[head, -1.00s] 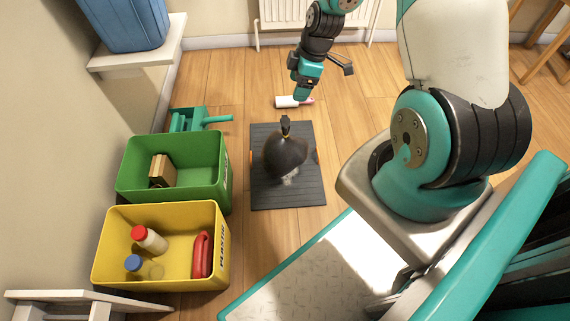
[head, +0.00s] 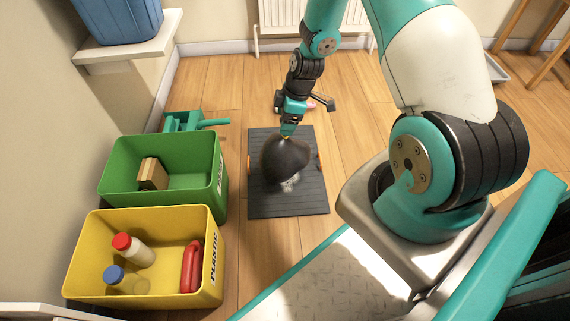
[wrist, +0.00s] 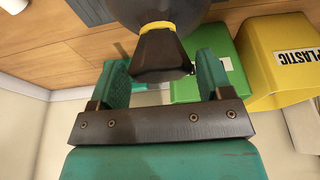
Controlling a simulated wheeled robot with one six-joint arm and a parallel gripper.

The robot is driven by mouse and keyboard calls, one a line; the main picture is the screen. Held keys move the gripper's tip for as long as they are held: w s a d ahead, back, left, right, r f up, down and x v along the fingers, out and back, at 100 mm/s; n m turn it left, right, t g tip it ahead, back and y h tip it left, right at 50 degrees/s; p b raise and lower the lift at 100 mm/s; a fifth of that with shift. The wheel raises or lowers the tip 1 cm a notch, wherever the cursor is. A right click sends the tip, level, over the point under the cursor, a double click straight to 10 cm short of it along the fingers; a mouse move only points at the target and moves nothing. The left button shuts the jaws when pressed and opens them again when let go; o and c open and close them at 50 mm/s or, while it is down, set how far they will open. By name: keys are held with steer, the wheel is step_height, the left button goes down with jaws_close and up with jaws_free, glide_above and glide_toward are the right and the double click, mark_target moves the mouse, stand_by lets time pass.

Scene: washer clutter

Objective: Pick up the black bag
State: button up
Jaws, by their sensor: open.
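The black bag (head: 284,161) sits on a dark grey mat (head: 262,205) on the floor, its tied neck pointing up. My gripper (head: 287,132) is at the bag's neck, just above its body. In the wrist view the bag (wrist: 165,12) shows at the top, with a yellow tie and a flared black neck end. That neck end lies between the two teal fingers of my gripper (wrist: 163,80). The fingers are apart and open, with a gap visible at the left; whether the right one touches the neck I cannot tell.
A green crate (head: 215,190) holding a brown block and a yellow crate (head: 212,270) labelled PLASTIC with bottles stand left of the mat. A teal dustpan-like item (head: 185,121) lies behind them. A pink-and-white bottle is partly hidden behind my arm. Floor right of the mat is clear.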

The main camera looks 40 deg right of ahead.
mark_target(285, 149)
steer(key=b+x, duration=0.1)
steer(key=x, duration=0.2)
steer(key=shift+f+b, duration=0.2)
steer(key=shift+b, duration=0.15)
steer(key=shift+r, duration=0.1)
jaws_close()
steer(key=shift+d+r, duration=0.1)
steer(key=shift+r, duration=0.05)
